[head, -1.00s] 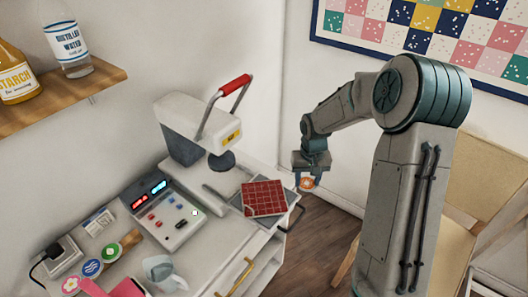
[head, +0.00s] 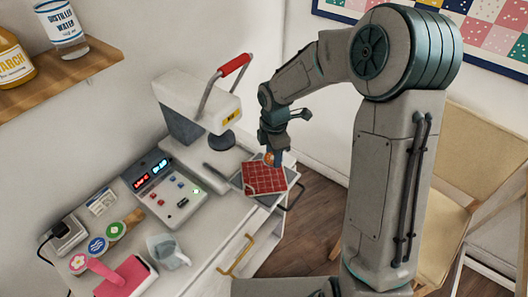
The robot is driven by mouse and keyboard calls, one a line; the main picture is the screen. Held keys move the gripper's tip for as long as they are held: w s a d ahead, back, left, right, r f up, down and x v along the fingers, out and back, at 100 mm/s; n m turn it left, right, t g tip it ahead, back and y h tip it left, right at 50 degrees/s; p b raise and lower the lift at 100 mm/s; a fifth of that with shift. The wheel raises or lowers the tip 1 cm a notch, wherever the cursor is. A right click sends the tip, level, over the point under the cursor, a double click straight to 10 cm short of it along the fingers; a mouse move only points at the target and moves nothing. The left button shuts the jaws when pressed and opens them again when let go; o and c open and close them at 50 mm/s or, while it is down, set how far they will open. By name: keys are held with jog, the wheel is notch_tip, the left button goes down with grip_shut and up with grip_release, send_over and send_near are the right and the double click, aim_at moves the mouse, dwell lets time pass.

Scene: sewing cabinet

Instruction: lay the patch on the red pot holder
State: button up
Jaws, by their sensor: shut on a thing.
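The red pot holder (head: 262,181) lies on the dark plate (head: 290,176) at the right end of the cabinet top, beside the white press. My gripper (head: 270,160) hangs over the far edge of the pot holder, pointing down. It is shut on a small orange patch (head: 267,158), which shows mostly edge-on and partly hidden by the fingers. I cannot tell whether the patch touches the pot holder.
The white press (head: 205,103) with its raised red-handled lever (head: 235,64) stands left of my gripper. A control box (head: 168,190), several round patches (head: 97,245), a grey-white scoop-like thing (head: 168,251) and a pink thing (head: 130,276) occupy the cabinet top.

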jog(key=shift+o, duration=0.2)
jog(key=a+n, duration=0.1)
jog(key=n, duration=0.1)
jog(key=s+r+n, duration=0.1)
jog(key=n, duration=0.1)
jog(key=a+n, duration=0.1)
jog(key=shift+s+a+r+n, duration=0.15)
jog(key=shift+s+a+n, duration=0.15)
jog(key=shift+n, duration=0.1)
jog(key=shift+s+a+n, duration=0.1)
jog(key=shift+a+n, duration=0.05)
jog(key=shift+n, duration=0.25)
notch_tip(320, 180, down, 6)
jog(key=b, duration=0.5)
jog(key=shift+c, duration=0.2)
jog(key=o, duration=1)
notch_tip(320, 180, up, 14)
jog(key=shift+f, duration=0.1)
